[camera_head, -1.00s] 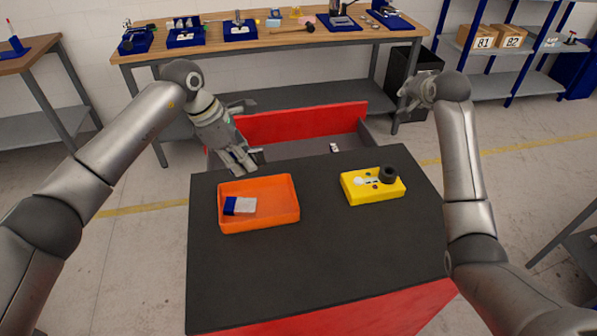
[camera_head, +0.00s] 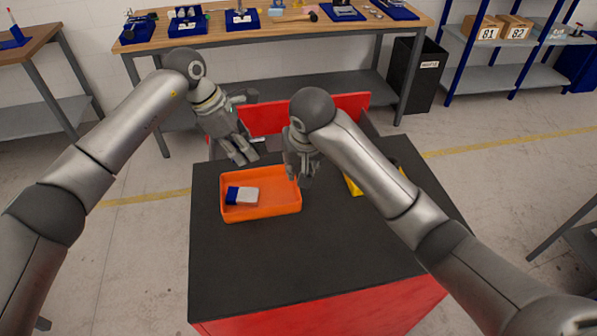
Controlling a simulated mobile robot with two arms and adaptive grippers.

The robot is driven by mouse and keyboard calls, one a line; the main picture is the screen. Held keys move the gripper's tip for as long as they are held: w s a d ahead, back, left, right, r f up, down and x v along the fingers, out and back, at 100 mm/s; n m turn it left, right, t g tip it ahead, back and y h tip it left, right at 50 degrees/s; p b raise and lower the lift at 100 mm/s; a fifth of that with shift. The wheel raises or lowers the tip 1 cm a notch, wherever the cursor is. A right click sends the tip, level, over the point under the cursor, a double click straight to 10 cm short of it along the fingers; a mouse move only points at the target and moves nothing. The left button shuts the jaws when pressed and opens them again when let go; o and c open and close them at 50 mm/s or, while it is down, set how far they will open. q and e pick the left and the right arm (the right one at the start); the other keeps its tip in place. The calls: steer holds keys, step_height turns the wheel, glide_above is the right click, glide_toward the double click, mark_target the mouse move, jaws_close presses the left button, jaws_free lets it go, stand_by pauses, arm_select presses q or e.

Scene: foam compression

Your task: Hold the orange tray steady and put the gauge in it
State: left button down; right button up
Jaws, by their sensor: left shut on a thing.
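The orange tray (camera_head: 262,212) lies on the dark top of the cabinet, left of its middle. A blue and white block (camera_head: 242,196) lies inside it at the left. My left gripper (camera_head: 246,158) is at the tray's back rim and is shut on it. My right gripper (camera_head: 303,180) hangs at the tray's right end; its fingers are too small and dark to tell whether they are open or hold anything. I cannot make out a gauge for certain. A yellow block (camera_head: 353,184) to the right is mostly hidden behind my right arm.
The dark cabinet top (camera_head: 300,270) is clear in front of the tray. An open drawer with a red front (camera_head: 268,121) is behind it. A wooden workbench (camera_head: 290,38) with blue trays stands at the back, and a black bin (camera_head: 418,80) stands beside it.

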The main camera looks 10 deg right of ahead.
glide_toward(279, 195)
steer(key=w+d+f, duration=0.4)
steer(key=shift+d+f, duration=0.3)
steer(key=shift+d, duration=0.05)
jaws_close()
